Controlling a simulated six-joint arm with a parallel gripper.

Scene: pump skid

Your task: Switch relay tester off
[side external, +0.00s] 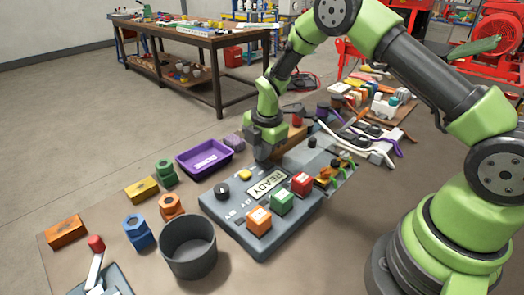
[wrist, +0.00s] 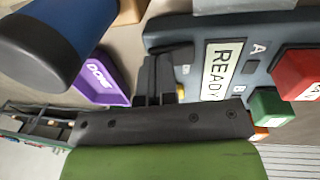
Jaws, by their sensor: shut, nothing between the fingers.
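The relay tester is most likely the grey-blue panel (side external: 232,215) on the bench; no such name is readable. It has a READY plate (side external: 267,184), a black knob (side external: 222,191), a small yellow button (side external: 244,174), and orange (side external: 259,221), green (side external: 282,202) and red (side external: 301,184) blocks. My gripper (side external: 262,158) is shut and empty, over the panel's far edge behind the READY plate. In the wrist view the closed fingers (wrist: 160,80) are beside the READY plate (wrist: 222,70) and partly cover a yellow part (wrist: 181,92). Contact with the panel cannot be told.
A purple DONE tray (side external: 203,158) lies left of my gripper. A grey bin (side external: 188,247) and blue (side external: 138,233) and orange (side external: 171,207) fittings stand left of the panel. In the wrist view, a large blue-black cylinder (wrist: 45,50) fills the upper left.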

